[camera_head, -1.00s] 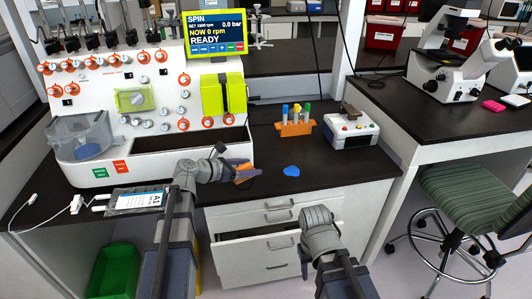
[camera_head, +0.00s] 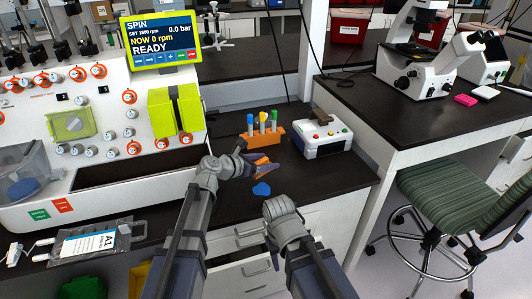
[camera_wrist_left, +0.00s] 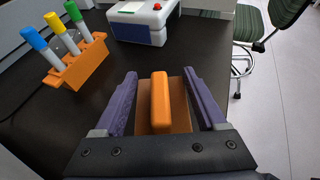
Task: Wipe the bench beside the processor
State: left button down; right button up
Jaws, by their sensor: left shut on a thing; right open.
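A blue patch (camera_head: 261,189) lies on the dark bench (camera_head: 228,207) to the right of the white processor (camera_head: 95,150). My left gripper (camera_head: 262,168) is just behind the patch, in front of the orange tube rack. Its purple fingers are around an orange-handled wiper; the handle (camera_wrist_left: 161,98) stands between the fingers in the left wrist view, over a flat orange-brown base (camera_wrist_left: 181,119). I cannot tell whether the base touches the bench. The blue patch is not seen in the wrist view.
The orange rack (camera_head: 265,138) with blue, yellow and green capped tubes stands close behind my left gripper. A white device (camera_head: 322,137) with a red button is right of it. A labelled bag (camera_head: 90,243) lies at the left. A drawer (camera_head: 245,268) below is partly open.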

pick_arm(q)
jog(key=shift+w+d, duration=0.2)
jog(key=shift+d, duration=0.05)
notch_tip(320, 180, down, 6)
jog(key=b, duration=0.6)
jog(key=shift+s, duration=0.15)
